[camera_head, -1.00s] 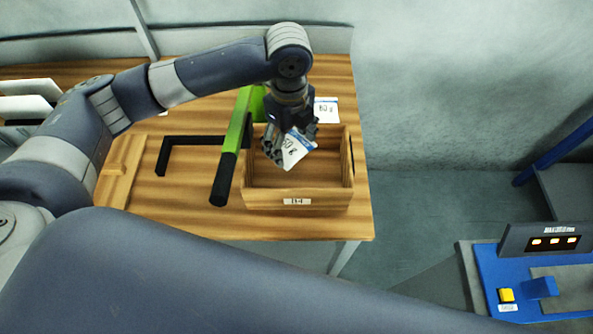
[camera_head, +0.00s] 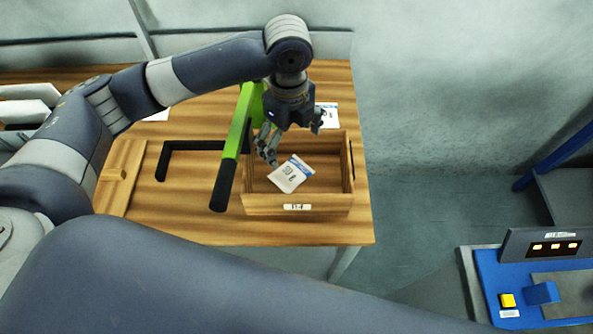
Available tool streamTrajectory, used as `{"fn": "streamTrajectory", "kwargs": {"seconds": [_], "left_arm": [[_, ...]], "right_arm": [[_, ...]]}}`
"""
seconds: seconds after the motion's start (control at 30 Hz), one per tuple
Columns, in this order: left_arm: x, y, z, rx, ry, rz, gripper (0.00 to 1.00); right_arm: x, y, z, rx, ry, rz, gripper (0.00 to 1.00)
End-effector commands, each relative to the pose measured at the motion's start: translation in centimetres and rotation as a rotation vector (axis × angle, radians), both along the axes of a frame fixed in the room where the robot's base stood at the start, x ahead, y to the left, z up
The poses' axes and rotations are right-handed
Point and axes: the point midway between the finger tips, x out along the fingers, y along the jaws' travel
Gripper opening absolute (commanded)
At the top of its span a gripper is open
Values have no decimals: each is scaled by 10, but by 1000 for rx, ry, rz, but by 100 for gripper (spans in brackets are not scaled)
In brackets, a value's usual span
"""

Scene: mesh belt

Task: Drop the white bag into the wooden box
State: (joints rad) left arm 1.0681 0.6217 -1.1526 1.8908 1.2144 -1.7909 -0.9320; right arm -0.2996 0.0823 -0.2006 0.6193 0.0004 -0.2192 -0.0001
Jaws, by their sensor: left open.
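The white bag (camera_head: 291,174), with a blue strip and dark print, is at the wooden box (camera_head: 298,208). It shows inside the box's outline, below my left gripper and apart from its fingers. I cannot tell whether it rests on the box floor or is still falling. The wooden box is open on top and has a small white label on its front wall. My left gripper (camera_head: 292,142) is open and empty above the box's back left part. My right gripper is not in view.
A green bar with a black handle (camera_head: 226,184) stands along the box's left side. Another white packet (camera_head: 329,114) lies behind the box. A flat wooden piece (camera_head: 119,175) lies at the left of the table. A blue control panel (camera_head: 520,275) is at the lower right.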

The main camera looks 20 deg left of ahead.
Motion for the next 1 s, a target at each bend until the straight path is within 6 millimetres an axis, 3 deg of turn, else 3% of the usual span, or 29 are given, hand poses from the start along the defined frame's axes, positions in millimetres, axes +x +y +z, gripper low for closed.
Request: {"fn": "streamTrajectory", "kwargs": {"seconds": [0.2, 0.43, 0.6, 1.0], "left_arm": [[1, -1, 50, -2, -7, -2, 93], [0, -1, 87, -1, -3, -2, 93], [0, -1, 97, 0, -1, -1, 93], [0, 0, 98, 0, -1, -1, 93]], "right_arm": [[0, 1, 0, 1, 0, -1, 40], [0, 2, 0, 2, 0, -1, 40], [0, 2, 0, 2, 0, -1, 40], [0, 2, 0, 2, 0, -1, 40]]}}
